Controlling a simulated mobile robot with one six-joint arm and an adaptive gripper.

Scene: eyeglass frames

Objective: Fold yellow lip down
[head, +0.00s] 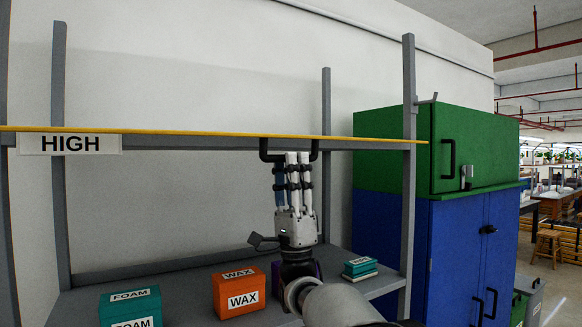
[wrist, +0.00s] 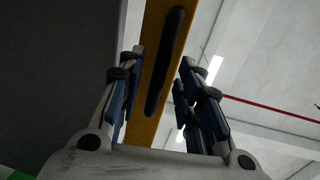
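The yellow lip (head: 200,132) runs as a thin, roughly level strip along the front of the high shelf. A black bar handle (head: 264,151) hangs under it. My gripper (head: 293,158) points upward below the lip, its fingertips at the handle's height in the head view. In the wrist view, the yellow lip (wrist: 151,35) passes between the fingers, with the black handle (wrist: 164,65) along it. My gripper (wrist: 159,72) is open, fingers spread on either side of the handle with gaps visible. Fingers hide part of the handle's bar in the head view.
A HIGH label (head: 70,143) is at the shelf's left. On the lower shelf stand a teal FOAM box (head: 130,308), an orange WAX box (head: 238,291) and a small green box (head: 360,267). A grey upright (head: 409,200) and a green-and-blue cabinet (head: 390,230) are at right.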

